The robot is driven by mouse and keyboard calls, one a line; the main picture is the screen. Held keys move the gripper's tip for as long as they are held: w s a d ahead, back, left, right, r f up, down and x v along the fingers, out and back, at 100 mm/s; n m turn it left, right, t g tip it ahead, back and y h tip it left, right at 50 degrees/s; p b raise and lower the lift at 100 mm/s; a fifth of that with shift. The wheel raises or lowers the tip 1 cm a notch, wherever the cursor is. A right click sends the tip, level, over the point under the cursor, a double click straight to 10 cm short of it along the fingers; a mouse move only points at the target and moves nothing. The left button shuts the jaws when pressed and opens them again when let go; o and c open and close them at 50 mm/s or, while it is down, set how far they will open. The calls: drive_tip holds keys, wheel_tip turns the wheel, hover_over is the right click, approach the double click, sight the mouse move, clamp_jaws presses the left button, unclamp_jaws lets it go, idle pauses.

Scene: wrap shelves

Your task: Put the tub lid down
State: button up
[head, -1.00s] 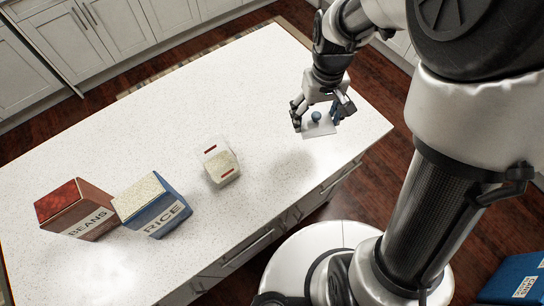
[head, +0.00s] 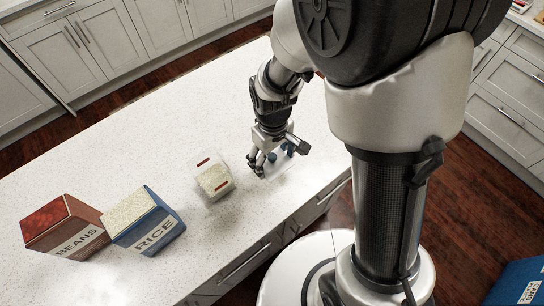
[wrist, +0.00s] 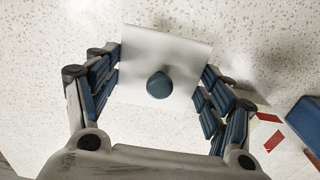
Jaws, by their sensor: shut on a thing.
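The tub lid is a pale square plate with a round blue knob. It shows in the wrist view (wrist: 180,48) between my fingers, and partly in the head view (head: 284,172). My gripper (head: 272,165) is shut on the lid, with fingers at its left and right sides (wrist: 158,88). The lid is over the counter just right of the tub; a shadow shows beside it, but I cannot tell how high it is. The clear tub (head: 213,181) stands open with pale grain inside and red marks on its walls.
The red beans box (head: 62,228) and blue rice box (head: 144,220) stand left of the tub on the speckled white counter (head: 130,140). The counter behind the tub is clear. Its front edge, with drawers below, is close to the lid. A blue box (head: 520,283) stands lower right.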

sight(273, 163)
drive_tip(key=shift+f+b, duration=0.65)
drive_tip(key=shift+f, duration=1.7)
drive_tip(key=shift+f, duration=0.1)
drive_tip(key=o, duration=0.9)
drive_tip(key=shift+o, duration=0.2)
wheel_tip(273, 163, up, 12)
drive_tip(key=p, duration=0.3)
drive_tip(key=shift+p, duration=0.3)
drive_tip(key=shift+d+r, duration=0.15)
drive_tip(key=shift+r, duration=0.3)
drive_tip(key=s+d+r+m+t, duration=0.2)
drive_tip(key=s+d+r, duration=0.3)
drive_tip(key=r, duration=0.3)
drive_tip(key=s+d+r+m+t, duration=0.2)
drive_tip(key=s+d+r+m, duration=0.2)
drive_tip(key=s+r, duration=0.4)
drive_tip(key=shift+s+d+r+m+t, duration=0.3)
drive_tip(key=shift+d+r+m, duration=0.15)
drive_tip(key=shift+d, duration=0.35)
